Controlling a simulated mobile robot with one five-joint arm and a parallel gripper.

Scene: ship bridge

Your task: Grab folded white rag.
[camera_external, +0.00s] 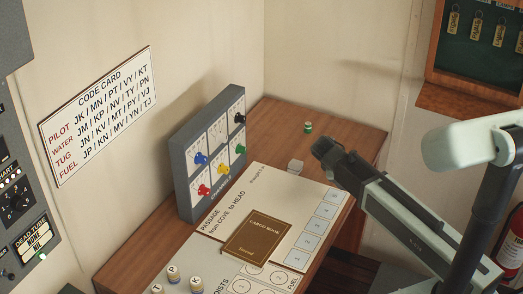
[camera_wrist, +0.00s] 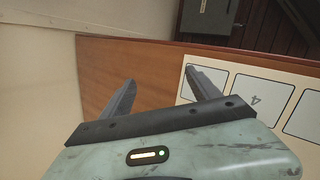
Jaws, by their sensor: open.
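No rag shows in the wrist view.
The chart board (camera_external: 263,192) carries a brown cargo book (camera_external: 256,237). A grey panel with coloured knobs (camera_external: 212,152) stands left. A small green-topped piece (camera_external: 308,127) is behind. Bare desk (camera_external: 350,136) lies at the back right. Several labelled pegs (camera_external: 173,274) stand in front.

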